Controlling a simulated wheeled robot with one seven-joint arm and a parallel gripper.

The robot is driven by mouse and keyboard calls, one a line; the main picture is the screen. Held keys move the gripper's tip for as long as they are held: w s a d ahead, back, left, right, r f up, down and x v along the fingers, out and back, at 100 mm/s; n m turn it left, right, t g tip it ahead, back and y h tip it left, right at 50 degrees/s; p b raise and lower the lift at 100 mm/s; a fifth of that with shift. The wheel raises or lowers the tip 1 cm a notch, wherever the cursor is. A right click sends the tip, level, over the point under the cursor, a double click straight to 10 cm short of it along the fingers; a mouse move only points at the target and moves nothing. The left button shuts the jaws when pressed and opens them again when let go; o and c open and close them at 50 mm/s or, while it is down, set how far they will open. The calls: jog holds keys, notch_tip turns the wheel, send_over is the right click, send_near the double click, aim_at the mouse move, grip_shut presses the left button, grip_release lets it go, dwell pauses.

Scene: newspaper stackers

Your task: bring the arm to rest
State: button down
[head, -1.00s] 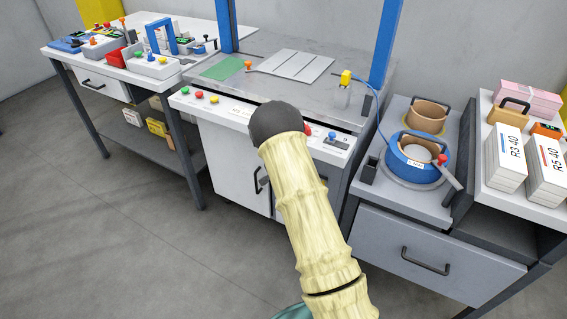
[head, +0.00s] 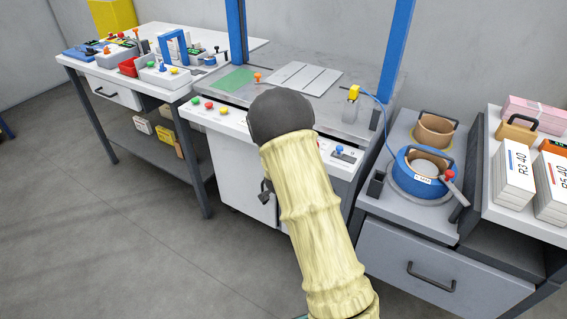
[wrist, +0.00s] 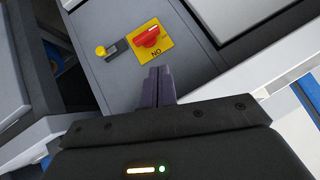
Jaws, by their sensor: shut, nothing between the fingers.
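My arm, in a pale ribbed sleeve, rises from the bottom of the head view and ends in a dark rounded part in front of the middle machine (head: 232,165). The fingers are hidden in the head view. In the wrist view my gripper (wrist: 158,84) is shut, its two dark fingers together with nothing between them. Beyond the fingertips is a grey panel with a red rotary switch (wrist: 147,38) on a yellow plate. A small yellow knob (wrist: 101,51) sits left of it. The fingers appear apart from the switch.
A bench with control boxes (head: 160,75) stands at the left. At the right are a grey drawer cabinet (head: 440,262) with a blue strap reel (head: 412,170) and a shelf with paper stacks (head: 513,175). Open grey floor (head: 90,240) lies at the lower left.

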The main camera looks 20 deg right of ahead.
jog(key=s+a+r+n+g+y, duration=0.15)
jog(key=s+r+n, duration=0.25)
jog(key=s, duration=0.6)
jog(key=s+a+r+n+g+y, duration=0.1)
jog(key=s+a+r+n+g, duration=0.25)
jog(key=s, duration=0.55)
jog(key=s+a+r+n+g+y, duration=0.1)
jog(key=s+r+n+y, duration=0.2)
jog(key=s, duration=0.7)
notch_tip(320, 180, up, 22)
jog(key=h+p, duration=0.1)
jog(key=p, duration=2)
jog(key=shift+s+r, duration=0.15)
jog(key=shift+s, duration=0.1)
